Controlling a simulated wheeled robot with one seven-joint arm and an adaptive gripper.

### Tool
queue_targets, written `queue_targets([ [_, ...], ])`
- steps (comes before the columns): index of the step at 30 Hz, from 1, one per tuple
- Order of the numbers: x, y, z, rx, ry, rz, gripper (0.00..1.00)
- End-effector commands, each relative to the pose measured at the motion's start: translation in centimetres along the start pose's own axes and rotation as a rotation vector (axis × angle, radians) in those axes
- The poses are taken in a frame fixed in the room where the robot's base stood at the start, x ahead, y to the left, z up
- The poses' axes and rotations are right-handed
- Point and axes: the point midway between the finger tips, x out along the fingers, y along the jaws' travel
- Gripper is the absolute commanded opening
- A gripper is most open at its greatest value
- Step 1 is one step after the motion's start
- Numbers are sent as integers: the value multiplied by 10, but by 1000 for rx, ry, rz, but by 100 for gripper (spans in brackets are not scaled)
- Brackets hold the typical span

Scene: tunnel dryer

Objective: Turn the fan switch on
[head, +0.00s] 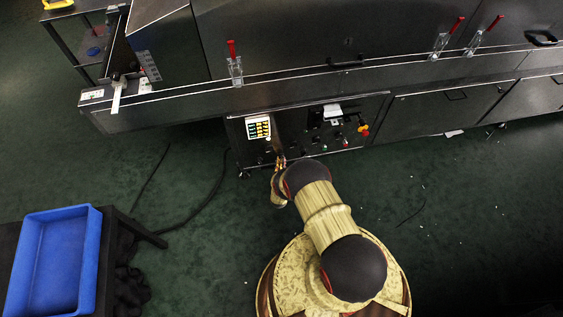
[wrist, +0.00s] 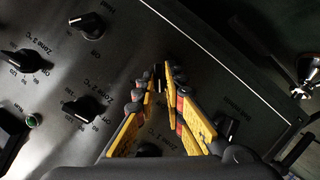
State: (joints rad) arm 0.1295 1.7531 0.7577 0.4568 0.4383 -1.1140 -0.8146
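The control panel (head: 300,131) is on the lower front of the steel dryer. My gripper (head: 278,162) reaches the panel's left part in the head view. In the wrist view my gripper (wrist: 160,82) points at the panel, its yellow-padded fingers a narrow gap apart. A small dark switch (wrist: 158,74) with a light edge shows between the fingertips, in line between the Heat knob and the belt knob. It appears to be the fan switch; its label and setting are hidden. Contact with it cannot be told.
The Heat knob (wrist: 88,23) is at upper left, with the Zone 3 (wrist: 28,61) and Zone 2 (wrist: 80,110) knobs below. The belt knob (wrist: 226,128) is close to the right finger. A blue bin (head: 55,262) stands at lower left; open floor lies right.

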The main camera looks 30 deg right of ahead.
Motion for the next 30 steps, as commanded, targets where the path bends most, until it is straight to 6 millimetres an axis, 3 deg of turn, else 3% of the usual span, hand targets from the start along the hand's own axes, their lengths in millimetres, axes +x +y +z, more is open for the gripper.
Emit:
queue_targets([
  [18,1,2,-1,18,0,-5,0],
  [30,2,5,0,234,-1,-94,0],
])
